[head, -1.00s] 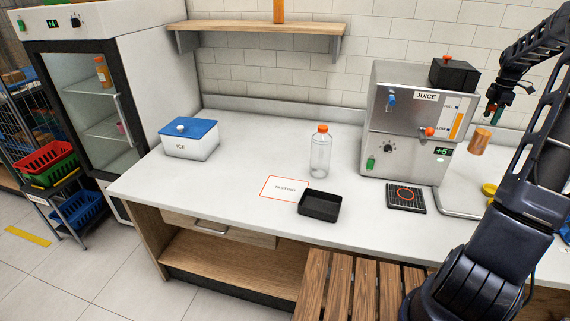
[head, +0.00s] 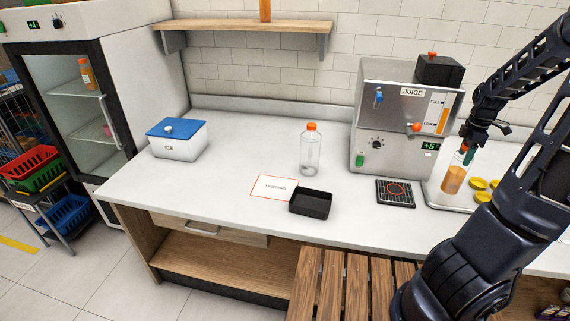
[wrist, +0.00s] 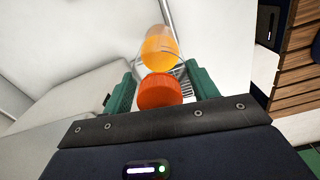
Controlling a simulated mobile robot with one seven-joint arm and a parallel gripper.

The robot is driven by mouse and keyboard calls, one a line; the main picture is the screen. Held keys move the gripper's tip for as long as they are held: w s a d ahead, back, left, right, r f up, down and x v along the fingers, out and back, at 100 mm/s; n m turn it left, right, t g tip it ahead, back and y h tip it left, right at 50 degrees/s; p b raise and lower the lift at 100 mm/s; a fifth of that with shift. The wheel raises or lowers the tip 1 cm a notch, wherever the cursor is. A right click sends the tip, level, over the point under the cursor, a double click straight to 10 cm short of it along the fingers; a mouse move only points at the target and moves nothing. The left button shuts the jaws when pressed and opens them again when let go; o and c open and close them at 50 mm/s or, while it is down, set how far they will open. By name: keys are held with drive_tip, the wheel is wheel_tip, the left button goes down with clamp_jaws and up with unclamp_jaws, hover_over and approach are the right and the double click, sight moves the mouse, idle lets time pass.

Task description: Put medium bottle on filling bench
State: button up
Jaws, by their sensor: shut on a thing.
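My gripper (head: 466,152) is shut on a clear bottle (head: 454,180) with orange juice in its lower part. It holds the bottle by the top, slightly tilted, over the tray area right of the juice machine. In the wrist view the bottle's orange cap (wrist: 160,91) sits between the green fingers, with the juice (wrist: 160,45) beyond it. I cannot tell whether the bottle's base touches the tray. Another clear, empty-looking bottle (head: 310,155) with an orange cap stands upright on the white bench (head: 240,160), apart from my gripper.
The juice machine (head: 385,110) stands just left of the held bottle, with a black drip grate (head: 396,193) in front. Yellow lids (head: 481,196) lie on the metal tray (head: 436,199). A black tray (head: 311,204) and an ice box (head: 178,145) stand left.

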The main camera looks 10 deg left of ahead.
sight(462, 156)
drive_tip(key=s+a, duration=0.2)
drive_tip(key=s, duration=0.1)
drive_tip(key=shift+a, duration=0.25)
drive_tip(key=a+r+n, duration=0.2)
drive_tip(key=a+r, duration=0.3)
drive_tip(key=a, duration=0.7)
drive_tip(key=s+a+r+n, duration=0.1)
drive_tip(key=a+r+n, duration=0.25)
drive_tip(key=a, duration=0.75)
drive_tip(key=a+r+n, duration=0.1)
drive_tip(key=a+r, duration=0.4)
drive_tip(key=a, duration=0.7)
drive_tip(key=w+a+n, duration=0.6)
drive_tip(key=a+n, duration=0.6)
drive_tip(key=n, duration=0.1)
wheel_tip(462, 156, down, 21)
drive_tip(key=shift+a+r, duration=0.2)
drive_tip(key=o, duration=1.6)
drive_tip(key=shift+f, duration=0.15)
